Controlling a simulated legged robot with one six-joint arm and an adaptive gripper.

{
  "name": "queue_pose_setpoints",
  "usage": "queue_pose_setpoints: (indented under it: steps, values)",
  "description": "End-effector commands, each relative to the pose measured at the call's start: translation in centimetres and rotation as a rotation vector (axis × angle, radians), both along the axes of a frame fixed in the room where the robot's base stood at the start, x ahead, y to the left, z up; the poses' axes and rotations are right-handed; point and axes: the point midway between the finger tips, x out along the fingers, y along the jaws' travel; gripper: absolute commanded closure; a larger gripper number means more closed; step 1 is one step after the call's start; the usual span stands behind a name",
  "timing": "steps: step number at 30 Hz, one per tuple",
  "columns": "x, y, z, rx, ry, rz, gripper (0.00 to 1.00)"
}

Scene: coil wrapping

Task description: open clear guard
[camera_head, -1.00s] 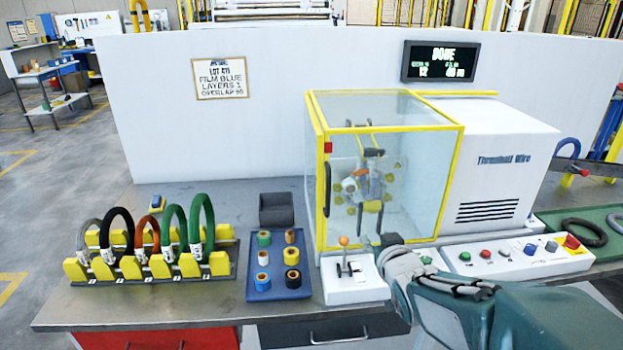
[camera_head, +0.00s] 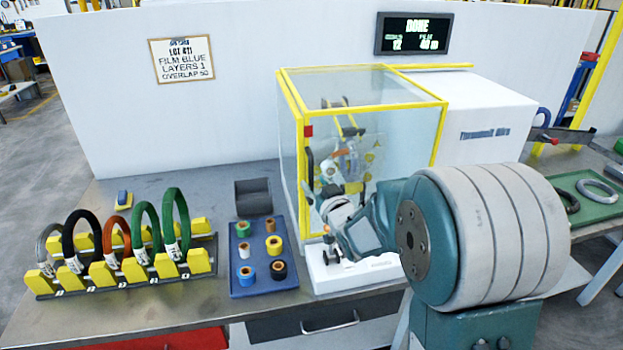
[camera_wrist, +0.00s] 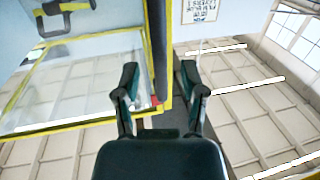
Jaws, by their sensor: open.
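The clear guard (camera_head: 390,130) is a yellow-framed transparent box around the wrapping machine, and it looks closed. Its black vertical handle (camera_head: 309,172) is at the front left edge in the head view, below a red block (camera_head: 308,131). In the wrist view, a dark upright bar that looks like the handle (camera_wrist: 157,45) stands between my two fingertips in the picture. My gripper (camera_wrist: 158,75) is open and empty. I cannot tell whether it touches the handle. In the head view my arm covers the machine's lower right front and hides most of the gripper.
A white lever box (camera_head: 325,278) lies under my wrist. A blue tray (camera_head: 262,285) of tape rolls, a dark bin (camera_head: 253,196) and a yellow rack (camera_head: 120,275) with several coils stand to the left. A display (camera_head: 427,34) reads DONE. A green tray (camera_head: 600,207) lies at right.

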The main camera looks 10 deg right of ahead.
Motion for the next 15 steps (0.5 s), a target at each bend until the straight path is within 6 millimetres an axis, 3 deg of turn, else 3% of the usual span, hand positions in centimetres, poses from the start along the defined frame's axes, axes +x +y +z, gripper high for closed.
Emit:
queue_pose_setpoints:
  steps: [6, 15]
  values:
    - [2.3, 0.3, 0.0, 0.001, 0.000, -0.001, 0.46]
    - [2.5, 0.3, 0.0, 0.002, 0.000, -0.002, 0.46]
